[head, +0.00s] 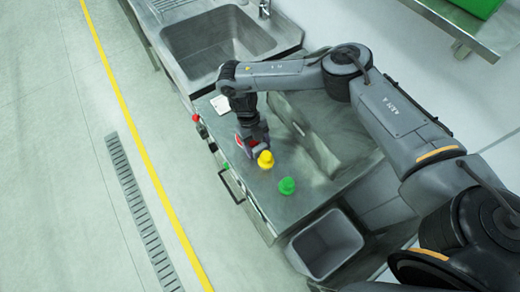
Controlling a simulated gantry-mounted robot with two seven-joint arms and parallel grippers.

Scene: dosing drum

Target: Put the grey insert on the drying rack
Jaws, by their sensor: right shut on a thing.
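My right gripper (252,142) points down over the steel counter (305,195) near its front edge. It is shut on a small red thing (240,142), mostly hidden by the fingers. A yellow piece (265,159) stands close beside the fingers, and a green piece (287,186) stands farther along the counter. I cannot make out the grey insert or clearly identify a drying rack. My left gripper is not in view.
A steel sink (215,43) lies beyond the counter. A long grey raised panel (310,130) stands behind the gripper. An open grey bin (325,246) sits at the counter's near end. The floor left is clear.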

